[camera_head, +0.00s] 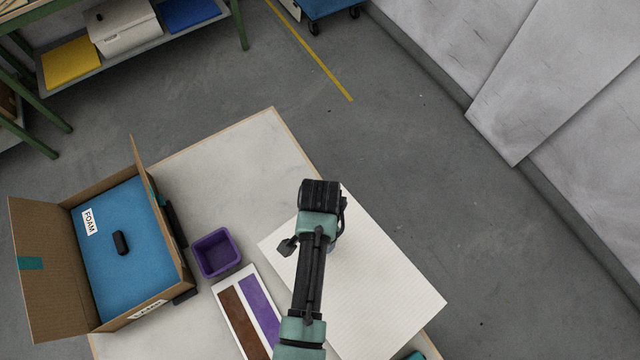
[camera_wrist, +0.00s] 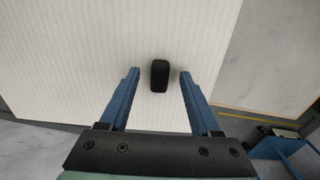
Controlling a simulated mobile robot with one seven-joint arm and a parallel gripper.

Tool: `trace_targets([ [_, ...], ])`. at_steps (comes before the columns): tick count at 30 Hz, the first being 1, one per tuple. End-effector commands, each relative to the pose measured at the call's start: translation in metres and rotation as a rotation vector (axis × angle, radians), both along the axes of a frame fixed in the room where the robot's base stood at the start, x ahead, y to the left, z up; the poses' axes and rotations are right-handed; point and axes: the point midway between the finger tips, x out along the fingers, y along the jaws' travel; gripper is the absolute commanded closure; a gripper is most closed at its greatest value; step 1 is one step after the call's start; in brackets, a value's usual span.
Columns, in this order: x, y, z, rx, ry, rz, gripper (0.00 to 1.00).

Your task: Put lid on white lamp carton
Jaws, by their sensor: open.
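A flat white ribbed panel (camera_head: 385,290), which looks like the lid, lies at the right of the table in the head view. It also fills much of the wrist view (camera_wrist: 60,60). A black knob (camera_wrist: 160,76) stands on it. My gripper (camera_wrist: 159,73) is open, with one blue finger on each side of the knob and a gap on both sides. In the head view my arm hides the knob and the fingers. I see no separate white carton; an open brown carton (camera_head: 55,270) stands at the left.
Blue foam (camera_head: 135,260) labelled FOAM, with a black knob (camera_head: 121,243), lies in the brown carton. A purple bin (camera_head: 215,252) and a brown-and-purple striped board (camera_head: 245,310) lie between carton and panel. The table's far part (camera_head: 240,150) is bare.

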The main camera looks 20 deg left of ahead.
Motion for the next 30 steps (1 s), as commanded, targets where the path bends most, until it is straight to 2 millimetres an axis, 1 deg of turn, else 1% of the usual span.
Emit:
trace_targets([
  [5, 0.001, 0.000, 0.027, 0.001, -0.005, 0.000, 0.36],
  [12, 0.001, 0.000, 0.079, 0.002, -0.005, 0.001, 0.36],
  [16, 0.001, 0.000, 0.102, 0.001, -0.004, 0.000, 0.36],
  [18, 0.001, 0.000, 0.111, 0.001, -0.003, 0.000, 0.36],
  [21, 0.000, 0.000, 0.119, 0.000, -0.001, 0.000, 0.36],
  [27, 0.000, 0.000, 0.124, 0.000, -0.001, 0.000, 0.36],
  [29, 0.011, 0.001, 0.129, 0.012, -0.045, 0.008, 0.36],
  [30, 0.022, 0.001, 0.135, 0.022, -0.093, 0.017, 0.36],
])
